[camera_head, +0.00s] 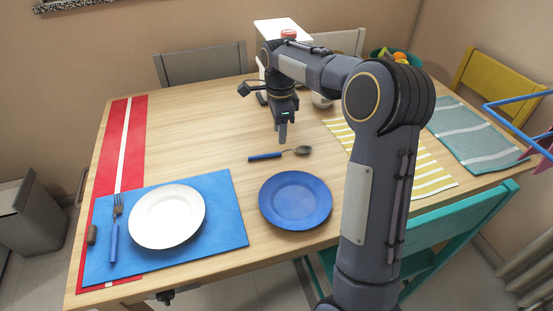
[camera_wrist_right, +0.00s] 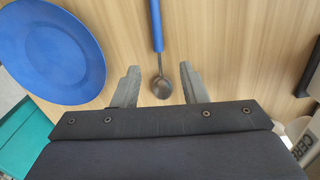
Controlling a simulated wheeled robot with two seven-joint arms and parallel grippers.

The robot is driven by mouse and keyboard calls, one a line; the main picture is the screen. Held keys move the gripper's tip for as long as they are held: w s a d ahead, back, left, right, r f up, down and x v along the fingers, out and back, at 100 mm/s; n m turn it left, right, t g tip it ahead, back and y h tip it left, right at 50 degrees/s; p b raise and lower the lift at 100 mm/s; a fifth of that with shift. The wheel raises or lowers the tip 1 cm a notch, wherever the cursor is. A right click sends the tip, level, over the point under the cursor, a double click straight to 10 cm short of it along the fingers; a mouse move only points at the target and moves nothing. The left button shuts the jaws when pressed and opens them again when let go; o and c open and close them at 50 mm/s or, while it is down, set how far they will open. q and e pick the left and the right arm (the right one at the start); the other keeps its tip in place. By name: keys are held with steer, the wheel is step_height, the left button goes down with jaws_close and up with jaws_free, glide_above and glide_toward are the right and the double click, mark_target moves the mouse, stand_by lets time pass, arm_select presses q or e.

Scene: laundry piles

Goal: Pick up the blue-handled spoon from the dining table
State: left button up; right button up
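The blue-handled spoon (camera_head: 268,156) lies on the wooden dining table (camera_head: 200,110), its blue handle to the left and its metal bowl to the right. My right gripper (camera_head: 282,138) points down just above the spoon in the head view. In the right wrist view the gripper (camera_wrist_right: 160,80) is open, its two fingers apart. The spoon (camera_wrist_right: 157,30) shows there with its metal bowl between the fingers and its handle running away from the gripper. Nothing is held. A small dark part at the table's front edge may be my left gripper; its fingers cannot be made out.
A blue plate (camera_head: 295,200) lies in front of the spoon. A white plate (camera_head: 167,216) and a blue-handled fork (camera_head: 115,228) lie on a blue placemat (camera_head: 225,225). A fruit bowl (camera_head: 380,56) stands at the back right. Table left of the spoon is clear.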

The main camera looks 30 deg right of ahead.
mark_target(278, 152)
steer(key=f, duration=0.2)
steer(key=f+b, duration=0.1)
steer(key=f, duration=0.3)
steer(key=shift+a+f, duration=0.25)
steer(key=shift+f, duration=0.15)
jaws_close()
